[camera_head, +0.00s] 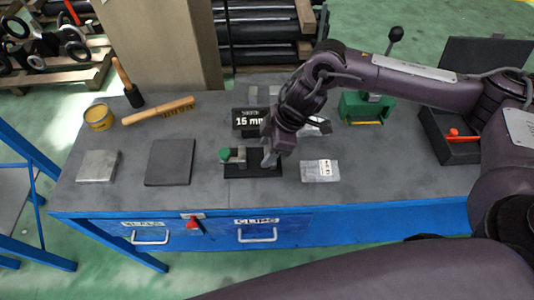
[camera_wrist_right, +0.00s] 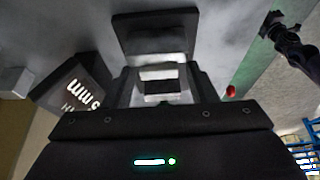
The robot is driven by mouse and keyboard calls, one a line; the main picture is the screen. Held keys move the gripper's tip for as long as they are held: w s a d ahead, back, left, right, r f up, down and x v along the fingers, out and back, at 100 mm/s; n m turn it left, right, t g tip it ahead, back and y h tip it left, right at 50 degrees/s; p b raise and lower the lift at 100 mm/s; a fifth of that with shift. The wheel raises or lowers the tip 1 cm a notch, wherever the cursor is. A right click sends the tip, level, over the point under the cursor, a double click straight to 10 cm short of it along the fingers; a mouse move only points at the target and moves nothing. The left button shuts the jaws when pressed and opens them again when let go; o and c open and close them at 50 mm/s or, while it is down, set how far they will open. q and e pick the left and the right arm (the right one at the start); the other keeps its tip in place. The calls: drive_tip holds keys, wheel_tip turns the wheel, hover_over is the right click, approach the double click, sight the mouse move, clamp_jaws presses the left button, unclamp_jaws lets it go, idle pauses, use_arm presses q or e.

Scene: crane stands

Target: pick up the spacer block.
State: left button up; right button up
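My right gripper (camera_head: 268,158) points down over a black base plate (camera_head: 255,171) near the table's front edge. In the right wrist view its two dark fingers (camera_wrist_right: 163,88) stand apart. A pale grey block-like shape (camera_wrist_right: 165,86) fills the space between them. It looks like the spacer block, but I cannot tell whether the fingers press on it. A green knob (camera_head: 225,154) and a small metal piece (camera_head: 240,155) are on the base plate, just left of the gripper. My left gripper is not in view.
A "15 mm" sign (camera_head: 249,120) stands behind the gripper. A green holder (camera_head: 365,107) and black tray (camera_head: 447,150) are to the right.

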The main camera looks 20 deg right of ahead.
drive_tip(key=c, duration=0.9)
drive_tip(key=shift+r, duration=0.15)
